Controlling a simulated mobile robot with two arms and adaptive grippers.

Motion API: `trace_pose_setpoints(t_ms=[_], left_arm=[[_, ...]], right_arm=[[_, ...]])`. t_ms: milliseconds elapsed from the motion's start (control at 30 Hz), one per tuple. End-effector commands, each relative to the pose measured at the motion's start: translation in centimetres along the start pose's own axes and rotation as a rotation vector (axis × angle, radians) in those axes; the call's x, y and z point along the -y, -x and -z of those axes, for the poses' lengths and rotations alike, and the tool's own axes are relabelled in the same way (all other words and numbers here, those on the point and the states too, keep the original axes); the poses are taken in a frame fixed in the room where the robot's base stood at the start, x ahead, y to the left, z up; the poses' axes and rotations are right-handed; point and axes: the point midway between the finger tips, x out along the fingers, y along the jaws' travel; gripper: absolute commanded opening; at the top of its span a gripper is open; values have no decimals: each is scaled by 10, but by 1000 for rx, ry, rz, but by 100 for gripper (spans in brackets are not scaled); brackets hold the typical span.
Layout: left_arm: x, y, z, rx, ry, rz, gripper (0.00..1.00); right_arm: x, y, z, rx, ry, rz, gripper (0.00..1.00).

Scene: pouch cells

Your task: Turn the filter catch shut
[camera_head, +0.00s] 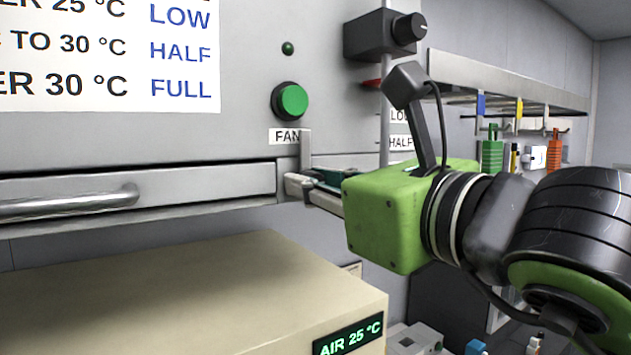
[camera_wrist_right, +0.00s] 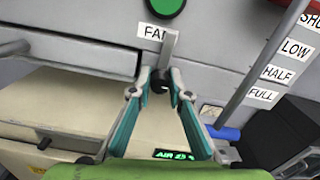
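The filter catch is a flat grey lever (camera_head: 305,149) beside the right end of the filter drawer, just under the FAN label. It stands nearly upright and shows also in the right wrist view (camera_wrist_right: 170,46). My right gripper (camera_wrist_right: 161,74) is partly open, its two fingertips on either side of the lever's lower end and the dark pivot. Whether either fingertip touches the lever, I cannot tell. In the head view the right gripper (camera_head: 298,186) reaches in from the right. My left gripper is not in view.
The drawer front (camera_head: 190,190) with its bar handle (camera_head: 70,203) lies left of the catch. A green fan button (camera_head: 293,100) sits above. A beige box (camera_head: 180,300) reading AIR 25 °C stands below. A vertical rod (camera_wrist_right: 262,62) with setting labels is to the right.

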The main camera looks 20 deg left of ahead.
Motion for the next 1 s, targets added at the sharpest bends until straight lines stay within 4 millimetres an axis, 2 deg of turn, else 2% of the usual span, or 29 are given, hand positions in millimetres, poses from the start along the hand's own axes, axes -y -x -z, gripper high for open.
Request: trace_pose_setpoints(t_ms=[267,467,700,1000], left_arm=[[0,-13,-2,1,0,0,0],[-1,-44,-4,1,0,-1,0],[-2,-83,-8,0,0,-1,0],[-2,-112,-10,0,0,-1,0]], right_arm=[[0,0,3,1,37,1,0],[-1,1,7,3,141,2,0],[-1,1,6,3,348,4,0],[0,1,3,1,633,3,0]])
